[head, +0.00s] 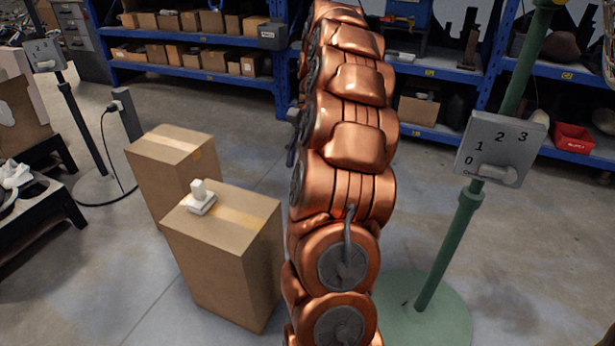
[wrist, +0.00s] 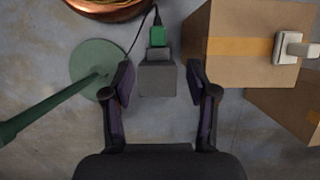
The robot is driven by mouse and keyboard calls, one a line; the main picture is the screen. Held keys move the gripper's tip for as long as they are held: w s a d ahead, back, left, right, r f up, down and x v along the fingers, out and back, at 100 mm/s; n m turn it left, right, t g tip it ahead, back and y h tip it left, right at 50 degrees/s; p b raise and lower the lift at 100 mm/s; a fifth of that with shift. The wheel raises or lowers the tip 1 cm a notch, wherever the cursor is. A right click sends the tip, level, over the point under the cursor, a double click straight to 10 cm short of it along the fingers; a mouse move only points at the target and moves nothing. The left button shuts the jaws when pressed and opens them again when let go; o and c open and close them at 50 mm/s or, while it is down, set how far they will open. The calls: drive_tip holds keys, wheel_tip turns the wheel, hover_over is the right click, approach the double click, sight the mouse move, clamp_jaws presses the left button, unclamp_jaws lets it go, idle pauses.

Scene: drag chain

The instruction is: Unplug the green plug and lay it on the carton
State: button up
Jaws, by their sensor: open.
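In the wrist view, the green plug (wrist: 157,36) sits at the far end of a grey socket post (wrist: 157,78), with a black cable running from it. It looks seated in the post. My gripper (wrist: 160,75) is open and empty, its fingers apart on either side of the grey post; contact cannot be told. The taped carton (wrist: 235,72) stands to the right of the plug, with a white device on it. In the head view the carton (head: 215,250) stands left of my copper arm.
A green stand (head: 430,280) with a numbered switch panel (head: 500,148) stands right of my arm. A second carton (head: 170,190) is behind the first. The white device (head: 201,198) takes up part of the front carton's top. Blue shelves (head: 190,70) line the back.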

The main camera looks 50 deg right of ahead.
drive_tip(key=shift+s+d+f, duration=0.15)
drive_tip(key=shift+d+f, duration=0.3)
drive_tip(key=shift+f, duration=0.1)
drive_tip(key=shift+b+x, duration=1.7)
drive_tip(key=shift+x, duration=4.1)
drive_tip(key=shift+a, duration=0.15)
drive_tip(key=c, duration=0.9)
drive_tip(key=o, duration=0.9)
drive_tip(key=shift+r, duration=0.15)
drive_tip(key=shift+p+v, duration=1.7)
drive_tip(key=shift+v, duration=4.2)
